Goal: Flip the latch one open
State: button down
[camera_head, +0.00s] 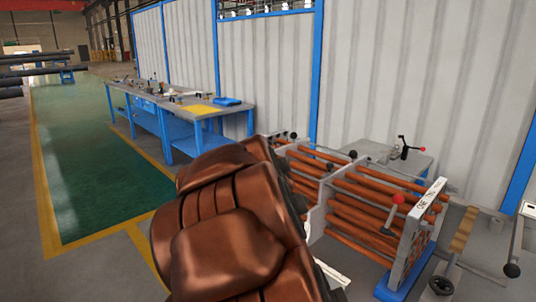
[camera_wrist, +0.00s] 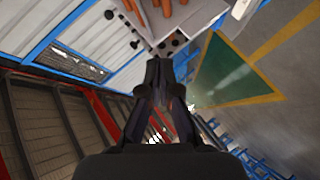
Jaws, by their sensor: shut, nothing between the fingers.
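My gripper (camera_wrist: 158,68) is shut and empty in the wrist view, its two dark fingers close together. Just past its tips is a grey plate (camera_wrist: 178,28) with dark round holes or knobs and copper-coloured rods (camera_wrist: 242,8). A gap between tips and plate is hard to judge. In the head view, a lever with a red ball (camera_head: 398,198) stands at the near end of a tube frame (camera_head: 352,205). A black-ball lever (camera_head: 352,154) is behind it. I cannot tell which lever is latch one. My gripper is not visible in the head view.
A large brown form hides the frame's left part in the head view. A clamp with a red knob (camera_head: 421,149) sits on a grey block behind. A black-ball lever (camera_head: 512,270) is at the right edge. A blue workbench (camera_head: 200,108) and green floor (camera_head: 90,160) lie left.

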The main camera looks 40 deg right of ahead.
aim_at(268, 146)
jog(key=w+d+n+t+y+b, duration=0.2)
jog(key=w+d+n+t+b, duration=0.2)
jog(key=w+d+n+t, duration=0.3)
jog(key=w+d+f+n, duration=0.1)
jog(key=d+n, duration=0.1)
jog(key=n, duration=0.2)
jog(key=shift+t+y, duration=0.3)
jog(key=shift+t, duration=0.1)
jog(key=s+d+p+x, duration=0.1)
jog(key=d+p+x, duration=0.1)
jog(key=x, duration=1)
jog(key=shift+w+d, duration=0.35)
jog(key=shift+d, duration=0.05)
jog(key=shift+p, duration=0.3)
